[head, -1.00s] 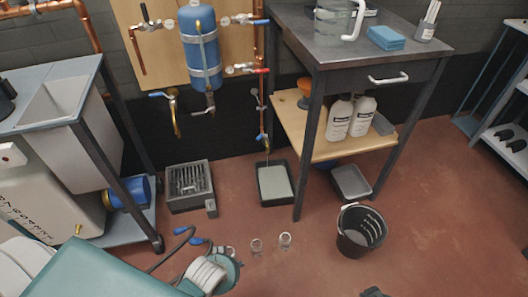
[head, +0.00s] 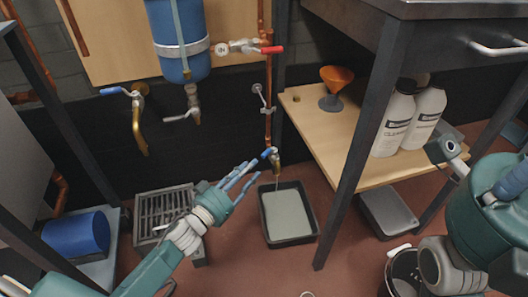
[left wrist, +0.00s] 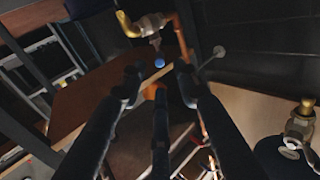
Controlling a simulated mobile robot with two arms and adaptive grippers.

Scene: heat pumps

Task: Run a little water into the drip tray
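The drip tray (head: 311,232) is a black rectangular tray on the floor with a pale grey-green inside; I cannot tell how much water it holds. Above it, a small brass tap (head: 277,165) with a blue lever (head: 267,153) ends the copper pipe. A thin pale line below the spout may be water. My left gripper (head: 246,176) has its fingers spread and pointed toward this tap, just left of and below the lever, apparently empty. In the left wrist view its dark fingers (left wrist: 158,88) are apart. My right arm shows at right, but its fingers are not visible.
A floor grate (head: 165,205) lies left of the tray. A blue tank (head: 180,40) and a brass tap with blue lever (head: 138,105) are on the wall. A table leg (head: 350,160) stands right of the tray; white bottles (head: 397,120) stand on the shelf. A black bucket (head: 405,288) is at lower right.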

